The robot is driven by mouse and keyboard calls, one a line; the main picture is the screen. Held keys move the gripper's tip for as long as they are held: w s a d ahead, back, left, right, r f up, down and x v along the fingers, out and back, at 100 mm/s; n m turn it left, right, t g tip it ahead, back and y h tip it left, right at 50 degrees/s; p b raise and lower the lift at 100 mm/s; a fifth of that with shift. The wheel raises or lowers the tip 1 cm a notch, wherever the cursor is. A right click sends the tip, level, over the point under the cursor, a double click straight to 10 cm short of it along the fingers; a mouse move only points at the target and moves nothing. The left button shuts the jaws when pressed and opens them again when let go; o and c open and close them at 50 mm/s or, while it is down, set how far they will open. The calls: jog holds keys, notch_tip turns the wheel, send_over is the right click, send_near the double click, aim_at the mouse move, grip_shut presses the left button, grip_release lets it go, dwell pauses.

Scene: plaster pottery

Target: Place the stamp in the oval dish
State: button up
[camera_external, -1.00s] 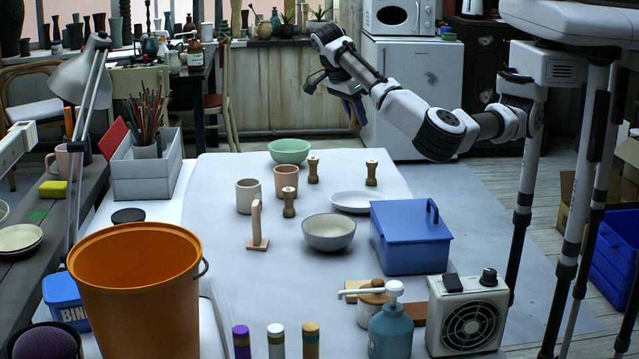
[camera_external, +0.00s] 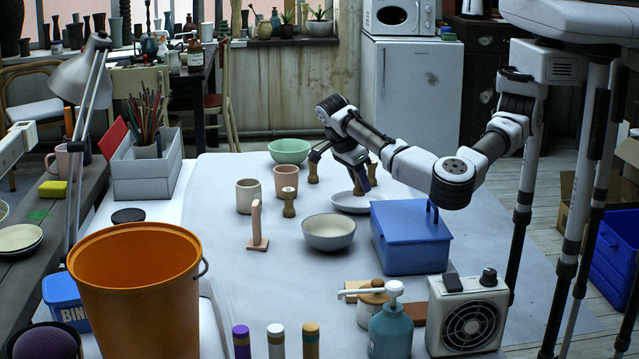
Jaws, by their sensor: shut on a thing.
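The oval dish (camera_external: 350,206) is a shallow white dish on the pale table, left of the blue box. My gripper (camera_external: 363,180) is low at the dish's back right side. It is shut on a brown wooden stamp (camera_external: 360,188), partly hidden by the fingers. The stamp is roughly upright at the back of the dish; I cannot tell whether its base touches the dish or hangs just above it. Two similar wooden pieces stand on the table, one at the back (camera_external: 313,172) and one nearer (camera_external: 289,203).
A grey bowl (camera_external: 329,233) stands in front of the dish, and a lidded blue box (camera_external: 411,238) is close to its right. A green bowl (camera_external: 289,151), a pink cup (camera_external: 286,179) and a cream cup (camera_external: 248,196) stand left. The table's left middle is fairly clear.

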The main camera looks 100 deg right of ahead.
aim_at(357, 187)
jog(key=shift+f, duration=1.55)
jog(key=shift+f, duration=0.15)
jog(key=o, duration=0.9)
jog(key=shift+o, duration=0.2)
jog(key=shift+r, duration=0.25)
jog(key=b+v, duration=0.1)
jog(key=v, duration=1.1)
